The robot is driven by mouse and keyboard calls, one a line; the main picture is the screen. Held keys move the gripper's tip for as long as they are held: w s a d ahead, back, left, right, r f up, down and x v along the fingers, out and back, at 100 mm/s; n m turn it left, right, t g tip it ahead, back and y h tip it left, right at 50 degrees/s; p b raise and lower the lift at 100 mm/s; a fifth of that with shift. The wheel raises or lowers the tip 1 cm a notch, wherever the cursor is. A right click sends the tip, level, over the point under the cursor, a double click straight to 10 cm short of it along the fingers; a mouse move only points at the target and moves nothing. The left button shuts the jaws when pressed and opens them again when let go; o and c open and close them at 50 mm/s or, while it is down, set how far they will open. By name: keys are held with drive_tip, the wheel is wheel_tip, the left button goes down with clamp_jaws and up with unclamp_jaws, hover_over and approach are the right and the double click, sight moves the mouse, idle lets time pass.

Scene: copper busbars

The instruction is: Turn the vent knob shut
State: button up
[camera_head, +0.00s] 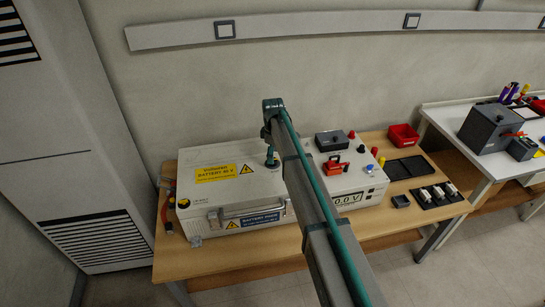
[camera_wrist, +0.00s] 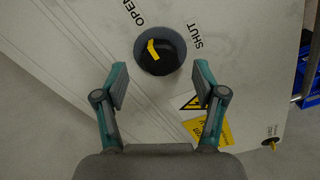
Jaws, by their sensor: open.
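A round black knob (camera_wrist: 160,50) with a yellow mark sits on a white surface in the wrist view, with the word OPEN at its upper left and SHUT at its right. The yellow mark lies on the knob's left part, on the OPEN side. My gripper (camera_wrist: 160,85) is open, its fingers below the knob to left and right, apart from it.
The case stands on a wooden table (camera_head: 240,258). To its right are a white panel with a red part (camera_head: 335,167) and a display, a red bin (camera_head: 403,136) and dark trays (camera_head: 408,168). A warning triangle (camera_wrist: 190,102) and yellow label (camera_wrist: 223,131) are near the large knob.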

drive_tip(key=shift+f+p, duration=0.3)
drive_tip(key=shift+f, duration=1.1)
drive_tip(key=c, duration=1.1)
drive_tip(key=shift+c, duration=0.2)
